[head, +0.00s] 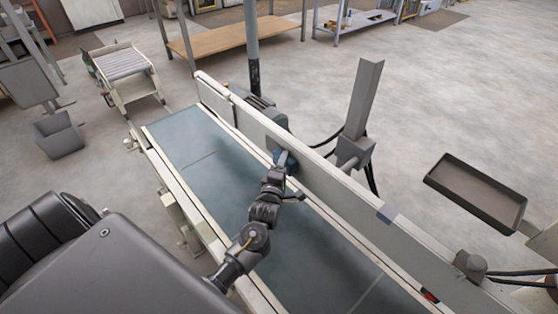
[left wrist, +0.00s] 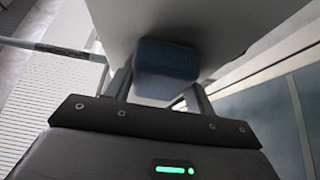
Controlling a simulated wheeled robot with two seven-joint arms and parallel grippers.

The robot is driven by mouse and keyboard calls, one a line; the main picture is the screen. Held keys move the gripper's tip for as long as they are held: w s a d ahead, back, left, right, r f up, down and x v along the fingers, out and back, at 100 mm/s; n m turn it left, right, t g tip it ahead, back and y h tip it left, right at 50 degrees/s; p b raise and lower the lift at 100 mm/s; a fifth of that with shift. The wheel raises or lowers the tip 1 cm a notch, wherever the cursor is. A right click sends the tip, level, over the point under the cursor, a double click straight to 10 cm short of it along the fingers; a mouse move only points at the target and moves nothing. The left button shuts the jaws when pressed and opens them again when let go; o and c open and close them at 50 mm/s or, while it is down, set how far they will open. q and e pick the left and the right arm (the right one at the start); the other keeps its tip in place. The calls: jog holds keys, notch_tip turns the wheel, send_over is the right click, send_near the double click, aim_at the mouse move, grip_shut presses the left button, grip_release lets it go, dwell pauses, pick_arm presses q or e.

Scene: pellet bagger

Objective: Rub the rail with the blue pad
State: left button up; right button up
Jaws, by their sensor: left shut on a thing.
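The blue pad (left wrist: 166,68) is between the fingers of my left gripper (left wrist: 158,88) in the left wrist view, and that gripper is shut on it. The pad's far side is up against a pale flat face, which looks like the rail; whether it presses on it I cannot tell. In the head view the left gripper (head: 284,163) is at the inner face of the long pale rail (head: 330,182), with the dark blue pad (head: 290,160) beside it. The rail runs along the far side of the conveyor belt (head: 225,165). My right gripper is not in view.
A post with a clamp (head: 355,150) stands behind the rail, with black cables hanging by it. A dark tray (head: 475,192) is at the right. A small roller stand (head: 125,70) and a grey bin (head: 59,135) stand at the left. The belt is bare.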

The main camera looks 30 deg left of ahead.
aim_at(274, 158)
pick_arm(q)
jog(key=shift+d+r, duration=0.1)
jog(key=shift+d, duration=0.05)
jog(key=shift+w+a+r, duration=0.1)
jog(key=shift+w+a, duration=0.15)
jog(key=shift+a, duration=0.65)
jog(key=shift+w+a, duration=0.25)
jog(key=shift+a, duration=0.6)
jog(key=shift+w+a, duration=0.15)
jog(key=shift+a, duration=0.4)
jog(key=shift+w+a, duration=0.15)
jog(key=shift+a, duration=0.4)
jog(key=shift+w+a, duration=0.15)
jog(key=shift+a, duration=0.4)
jog(key=shift+w+a+f, duration=0.1)
jog(key=shift+w+a, duration=0.1)
jog(key=shift+a, duration=0.55)
jog(key=shift+w+a+f, duration=0.1)
jog(key=shift+w+a, duration=0.1)
jog(key=shift+a, duration=0.65)
